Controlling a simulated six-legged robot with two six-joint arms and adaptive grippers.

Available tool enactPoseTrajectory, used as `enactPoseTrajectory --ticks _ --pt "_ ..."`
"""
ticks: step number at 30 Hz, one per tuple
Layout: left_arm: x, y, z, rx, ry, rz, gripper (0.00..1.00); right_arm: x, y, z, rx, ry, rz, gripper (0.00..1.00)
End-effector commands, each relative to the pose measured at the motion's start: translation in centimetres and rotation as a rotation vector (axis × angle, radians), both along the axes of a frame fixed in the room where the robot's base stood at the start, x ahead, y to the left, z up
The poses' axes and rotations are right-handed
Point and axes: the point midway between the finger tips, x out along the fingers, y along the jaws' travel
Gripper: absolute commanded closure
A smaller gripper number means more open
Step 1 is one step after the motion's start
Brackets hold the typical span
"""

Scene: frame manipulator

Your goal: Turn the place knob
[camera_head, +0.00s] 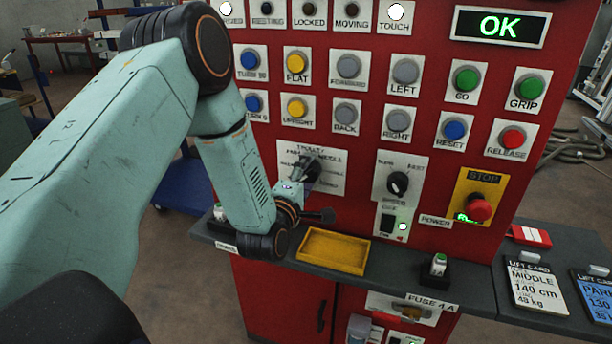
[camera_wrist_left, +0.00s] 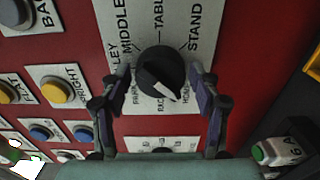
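The place knob (camera_wrist_left: 160,72) is a round black knob with a white pointer in the left wrist view. It sits on a white plate (camera_wrist_left: 178,18) lettered MIDDLE, TABLE and STAND, with smaller words partly hidden beside the knob. The white pointer slants to the lower right of the picture. My left gripper (camera_head: 306,177) is at this plate (camera_head: 330,183) in the head view, hiding much of the knob. In the left wrist view its two fingers stand on either side of the knob, apart, with a small gap on each side. My right gripper is not in view.
The red panel carries several push buttons, a second black knob (camera_head: 397,184) and a red stop button (camera_head: 479,208). A green OK display (camera_head: 499,26) is lit. Below, a grey shelf holds a yellow tray (camera_head: 334,250) and cards (camera_head: 534,285).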

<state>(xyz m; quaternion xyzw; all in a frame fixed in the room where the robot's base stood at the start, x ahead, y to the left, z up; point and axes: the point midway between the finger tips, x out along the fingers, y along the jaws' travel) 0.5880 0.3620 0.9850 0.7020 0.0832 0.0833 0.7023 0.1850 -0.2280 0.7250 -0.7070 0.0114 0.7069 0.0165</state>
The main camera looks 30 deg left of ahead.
Motion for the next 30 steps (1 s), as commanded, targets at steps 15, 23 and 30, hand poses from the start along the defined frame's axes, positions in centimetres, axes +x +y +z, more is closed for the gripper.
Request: enactPoseTrajectory --ticks 15,23,30 --pt "-0.04 -0.03 -0.04 0.001 0.001 0.000 0.81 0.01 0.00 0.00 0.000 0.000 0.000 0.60" --pt "-0.07 -0.03 -0.07 0.042 0.012 0.000 0.81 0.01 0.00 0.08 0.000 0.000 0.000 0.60" --pt "-0.08 -0.02 -0.09 0.186 0.048 0.000 0.81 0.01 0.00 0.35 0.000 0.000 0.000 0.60"
